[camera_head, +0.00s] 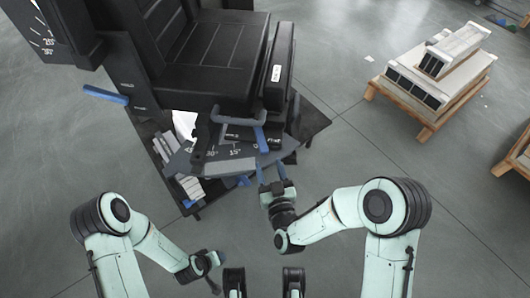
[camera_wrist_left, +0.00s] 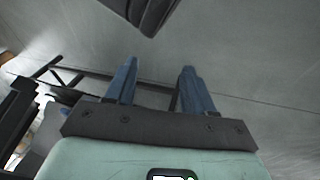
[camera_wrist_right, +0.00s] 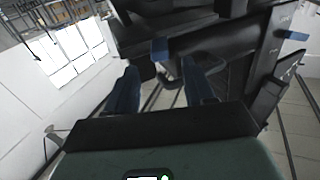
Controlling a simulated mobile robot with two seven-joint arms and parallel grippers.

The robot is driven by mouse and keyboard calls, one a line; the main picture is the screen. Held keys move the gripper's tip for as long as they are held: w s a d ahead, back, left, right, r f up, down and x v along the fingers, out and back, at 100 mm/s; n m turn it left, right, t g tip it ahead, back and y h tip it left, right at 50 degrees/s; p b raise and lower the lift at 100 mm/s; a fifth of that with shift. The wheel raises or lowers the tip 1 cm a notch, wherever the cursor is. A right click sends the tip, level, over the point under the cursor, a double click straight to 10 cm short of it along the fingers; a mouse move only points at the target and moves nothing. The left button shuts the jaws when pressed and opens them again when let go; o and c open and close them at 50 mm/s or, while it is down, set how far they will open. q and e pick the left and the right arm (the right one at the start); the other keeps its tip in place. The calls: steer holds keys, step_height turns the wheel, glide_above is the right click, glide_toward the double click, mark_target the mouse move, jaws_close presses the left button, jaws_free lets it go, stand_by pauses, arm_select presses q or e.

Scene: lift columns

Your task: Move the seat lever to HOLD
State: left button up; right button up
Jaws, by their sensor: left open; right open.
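A black seat (camera_head: 205,60) stands at the upper left in the head view. A blue-gripped lever (camera_head: 260,138) sits low at the seat's front, beside a dark plate with small lettering. Another blue lever (camera_head: 106,95) sticks out from the side panel, between two small labels. My left gripper (camera_head: 216,272) is open and empty, low over the floor.
A grey angle scale (camera_head: 225,155) marked 15° and 30° lies below the seat front. Grey and blue blocks (camera_head: 190,186) stand at its left. A wooden pallet (camera_head: 415,112) with stacked units is at the upper right.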

mark_target(265, 154)
steer(key=x, duration=0.6)
steer(key=shift+b, duration=0.3)
jaws_close()
